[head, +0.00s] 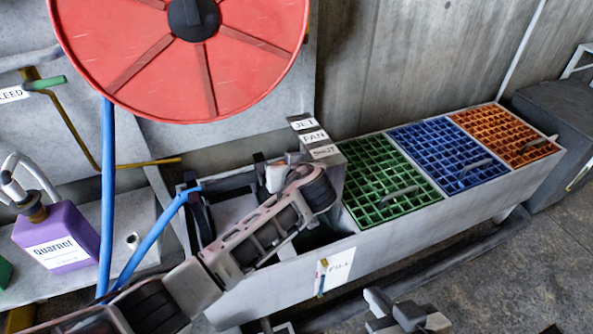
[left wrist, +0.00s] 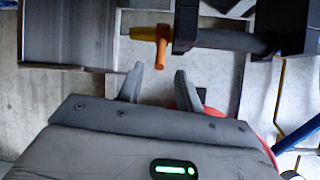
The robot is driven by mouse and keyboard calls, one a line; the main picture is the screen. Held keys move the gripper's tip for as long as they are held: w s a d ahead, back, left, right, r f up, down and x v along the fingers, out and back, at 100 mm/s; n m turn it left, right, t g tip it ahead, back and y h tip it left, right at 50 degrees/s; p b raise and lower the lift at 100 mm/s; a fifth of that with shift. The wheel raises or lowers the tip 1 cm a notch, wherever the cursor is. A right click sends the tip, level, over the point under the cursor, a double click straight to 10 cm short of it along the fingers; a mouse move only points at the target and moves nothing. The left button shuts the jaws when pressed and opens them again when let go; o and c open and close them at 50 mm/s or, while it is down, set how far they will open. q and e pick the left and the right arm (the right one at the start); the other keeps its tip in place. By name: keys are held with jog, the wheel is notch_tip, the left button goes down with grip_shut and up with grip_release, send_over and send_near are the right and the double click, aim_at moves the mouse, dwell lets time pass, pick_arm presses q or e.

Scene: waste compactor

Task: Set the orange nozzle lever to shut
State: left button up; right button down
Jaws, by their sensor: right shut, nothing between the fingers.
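The orange nozzle lever (left wrist: 161,54) shows in the left wrist view as a short peg hanging from a yellow-orange collar. The dark nozzle body (left wrist: 232,42) runs to the right of it. My left gripper (left wrist: 158,78) is open, its fingertips just short of the lever, which lies in line with the gap between them. The head view shows the JET, FAN and SHUT labels (head: 313,138) beside my left arm, which hides the lever there. My right gripper (head: 405,316) is shut and empty at the bottom edge of the head view.
A red hose reel (head: 130,60) hangs on the wall, with a blue hose (head: 108,190) below it. Green (head: 372,168), blue (head: 428,140) and orange (head: 485,120) grates top the long trough. A purple Quarnel jug (head: 58,236) stands at left.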

pick_arm(q)
jog(key=p+v, duration=0.1)
jog(key=v, duration=0.9)
jog(key=shift+s, duration=0.2)
jog(key=shift+d, duration=0.1)
